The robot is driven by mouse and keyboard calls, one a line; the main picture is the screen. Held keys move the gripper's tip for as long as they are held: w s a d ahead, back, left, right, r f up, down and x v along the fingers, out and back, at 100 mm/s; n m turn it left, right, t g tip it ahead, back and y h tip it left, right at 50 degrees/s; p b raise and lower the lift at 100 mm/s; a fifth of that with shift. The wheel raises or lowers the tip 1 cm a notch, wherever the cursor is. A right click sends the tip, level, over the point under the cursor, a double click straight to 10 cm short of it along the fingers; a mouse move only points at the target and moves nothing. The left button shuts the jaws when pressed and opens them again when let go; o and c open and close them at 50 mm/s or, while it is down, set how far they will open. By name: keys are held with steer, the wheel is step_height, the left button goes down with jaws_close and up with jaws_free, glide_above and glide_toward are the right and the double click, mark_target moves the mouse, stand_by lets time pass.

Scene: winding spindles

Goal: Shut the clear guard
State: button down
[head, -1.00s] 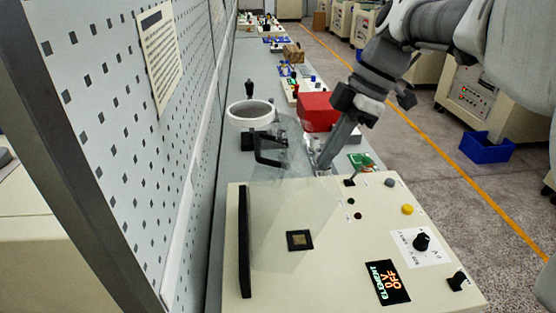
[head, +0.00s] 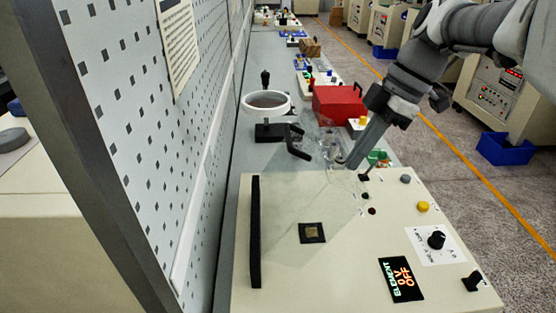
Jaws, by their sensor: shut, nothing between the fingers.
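The clear guard (head: 300,195) is a faint see-through panel over the cream control box (head: 340,280). A black bar (head: 255,230) runs along the box's left side, next to the guard. The guard stands tilted up, and its black handle (head: 297,146) shows beyond the far edge of the box. Its exact edges are hard to see. My gripper (head: 351,161) is shut and empty, pointing down and left near the far edge of the box, right of the handle. I cannot tell whether it touches the guard.
The box carries a dark square plate (head: 312,233), a yellow button (head: 423,206), a black knob (head: 436,240) and an OFF display (head: 401,279). A white round dish (head: 267,104) and a red box (head: 339,104) stand beyond. A pegboard wall (head: 130,110) borders the left.

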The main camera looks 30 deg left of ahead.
steer(key=shift+s+a+f, duration=0.15)
steer(key=shift+s+f, duration=0.05)
steer(key=shift+f, duration=0.15)
steer(key=shift+w+d+f+b, duration=0.25)
steer(key=shift+d+f+b, duration=0.2)
steer(key=shift+d+f, duration=0.1)
steer(key=shift+w+d+f+b, duration=0.25)
steer(key=shift+d+f+b, duration=0.15)
steer(key=shift+f, duration=0.1)
steer(key=shift+f, duration=0.15)
steer(key=shift+w+d+f+b, duration=0.25)
steer(key=shift+d+f+b, duration=0.2)
steer(key=shift+f, duration=0.2)
steer(key=shift+w+d+f+b, duration=0.25)
steer(key=shift+d+f+b, duration=0.1)
steer(key=shift+f+b, duration=0.2)
steer(key=shift+f, duration=0.1)
